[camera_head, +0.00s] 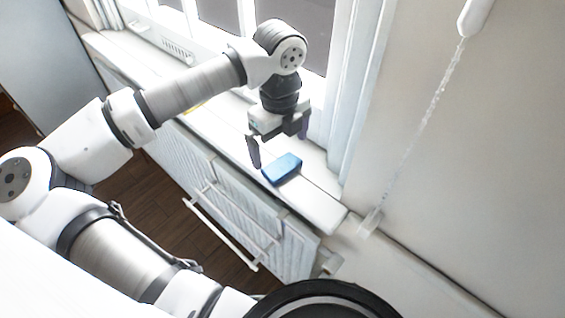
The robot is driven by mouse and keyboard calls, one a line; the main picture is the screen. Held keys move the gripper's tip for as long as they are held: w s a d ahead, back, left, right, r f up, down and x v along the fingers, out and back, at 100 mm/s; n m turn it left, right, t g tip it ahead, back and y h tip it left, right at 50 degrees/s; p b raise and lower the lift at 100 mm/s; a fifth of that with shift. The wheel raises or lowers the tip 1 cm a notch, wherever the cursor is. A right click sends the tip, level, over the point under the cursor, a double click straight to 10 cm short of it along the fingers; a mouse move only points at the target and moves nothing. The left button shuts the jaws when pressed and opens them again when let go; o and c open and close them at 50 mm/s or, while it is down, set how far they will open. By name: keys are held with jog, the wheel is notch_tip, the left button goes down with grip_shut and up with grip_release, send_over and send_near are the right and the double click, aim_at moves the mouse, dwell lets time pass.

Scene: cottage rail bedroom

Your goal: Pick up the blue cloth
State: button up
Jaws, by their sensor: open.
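A small blue block-like thing (282,169), which seems to be the blue cloth, lies on the white window sill near its right end. It looks folded and compact. My gripper (279,152) hangs pointing down just above and behind it, to its upper left in the picture. Its two dark fingers are apart with nothing between them. The left finger comes close to the left end of the blue cloth; I cannot tell whether they touch.
The white sill (322,205) runs along the window, with the window frame (362,85) close behind my gripper. A white radiator (238,205) with a rail stands below the sill. A yellow thing (195,108) lies farther left on the sill. A cord (425,115) hangs at right.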

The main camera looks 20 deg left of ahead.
aim_at(282, 162)
jog(key=shift+s+d+f+p, duration=0.15)
jog(key=shift+f+p, duration=0.45)
jog(key=shift+f, duration=0.85)
jog(key=shift+w+d+f+p, duration=0.1)
jog(key=shift+f+p, duration=0.45)
jog(key=shift+f, duration=0.9)
jog(key=c, duration=1)
jog(key=shift+r, duration=0.1)
notch_tip(282, 162, up, 10)
jog(key=b, duration=0.2)
